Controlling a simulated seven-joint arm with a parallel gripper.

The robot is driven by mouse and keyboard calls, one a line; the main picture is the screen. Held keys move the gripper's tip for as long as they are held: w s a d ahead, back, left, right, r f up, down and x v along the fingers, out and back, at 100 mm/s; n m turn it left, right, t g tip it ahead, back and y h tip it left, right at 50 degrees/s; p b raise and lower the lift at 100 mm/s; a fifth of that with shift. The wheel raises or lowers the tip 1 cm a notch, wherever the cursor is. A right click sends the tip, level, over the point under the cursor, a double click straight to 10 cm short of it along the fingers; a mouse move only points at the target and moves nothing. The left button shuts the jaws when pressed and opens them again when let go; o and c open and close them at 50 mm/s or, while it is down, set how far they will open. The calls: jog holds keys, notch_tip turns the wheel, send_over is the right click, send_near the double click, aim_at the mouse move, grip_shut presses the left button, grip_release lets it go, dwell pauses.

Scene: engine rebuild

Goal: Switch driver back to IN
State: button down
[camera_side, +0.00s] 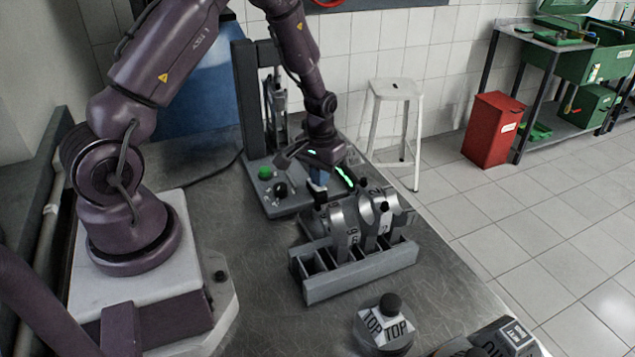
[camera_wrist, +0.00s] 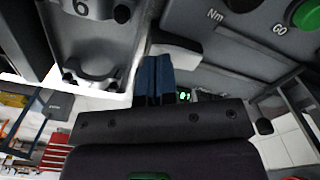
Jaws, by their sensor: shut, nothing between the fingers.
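The driver is a grey station with an upright column (camera_side: 248,105) and a flat control base at the back of the bench. Its base carries a green button (camera_side: 265,173), a black knob (camera_side: 280,188) and small light fittings beside them. In the wrist view the panel shows the green GO button (camera_wrist: 306,14) and a dark knob marked Nm (camera_wrist: 243,3). No IN marking is readable, so the switch setting cannot be told. My gripper (camera_side: 319,190) is right of the panel's controls, behind the caps. Its blue fingers (camera_wrist: 157,80) are shut together, empty.
Numbered metal caps (camera_side: 345,222) stand in a grey slotted rack (camera_side: 360,270) just in front of my gripper. A cap marked 6 (camera_wrist: 80,35) is close in the wrist view. A TOP-marked block (camera_side: 384,328) stands at the front. Bench surface left of the rack is clear.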

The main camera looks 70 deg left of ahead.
jog(key=shift+f, duration=0.6)
jog(key=shift+r, duration=3.55)
jog(key=s+d+r+m+t, duration=0.2)
jog(key=s+d+r, duration=0.5)
jog(key=r, duration=0.4)
jog(key=s+d+r+m+t, duration=0.3)
jog(key=s+d+r, duration=0.5)
jog(key=r, duration=0.4)
jog(key=shift+s+r+m+t, duration=0.25)
jog(key=shift+s+m+t, duration=0.05)
jog(key=shift+m, duration=0.2)
